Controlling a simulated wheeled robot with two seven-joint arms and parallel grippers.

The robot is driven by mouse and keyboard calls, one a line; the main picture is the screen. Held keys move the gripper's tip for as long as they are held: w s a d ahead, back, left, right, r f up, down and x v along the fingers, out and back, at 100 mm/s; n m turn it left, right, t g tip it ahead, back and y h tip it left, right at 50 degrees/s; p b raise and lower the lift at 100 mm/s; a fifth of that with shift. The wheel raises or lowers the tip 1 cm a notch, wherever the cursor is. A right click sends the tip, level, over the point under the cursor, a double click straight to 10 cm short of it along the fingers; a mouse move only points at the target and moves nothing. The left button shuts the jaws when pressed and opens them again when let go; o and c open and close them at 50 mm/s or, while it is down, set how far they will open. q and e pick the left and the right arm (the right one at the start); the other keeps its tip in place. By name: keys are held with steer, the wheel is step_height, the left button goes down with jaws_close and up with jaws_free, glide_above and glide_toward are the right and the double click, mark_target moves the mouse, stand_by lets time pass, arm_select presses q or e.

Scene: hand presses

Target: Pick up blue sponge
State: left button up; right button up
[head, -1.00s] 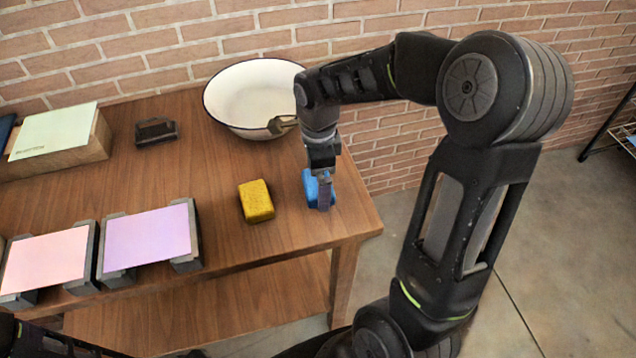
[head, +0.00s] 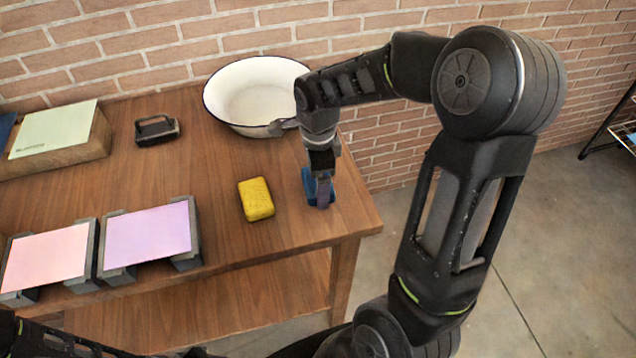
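The blue sponge (head: 309,187) is on the table near its right end, right of the yellow sponge. My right gripper (head: 323,192) points straight down at it, with one finger in front of the sponge's near face. That finger and the wrist hide much of the sponge, so only blue edges show on either side. The far finger is hidden, and I cannot tell whether the fingers are closed on the sponge. My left gripper is out of view; only part of that arm shows at the lower left.
A yellow sponge (head: 256,199) lies just left of the blue one. A white enamel basin (head: 255,92) stands behind. A dark handled block (head: 157,131), pink (head: 46,262) and purple (head: 147,236) panels and a green-topped block (head: 53,130) are left on the wooden table (head: 215,280).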

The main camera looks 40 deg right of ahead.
steer(key=c, duration=0.6)
step_height(320, 180, up, 10)
steer(key=shift+b, duration=0.55)
steer(key=o, duration=0.8)
steer(key=shift+c, duration=0.2)
steer(key=c, duration=0.7)
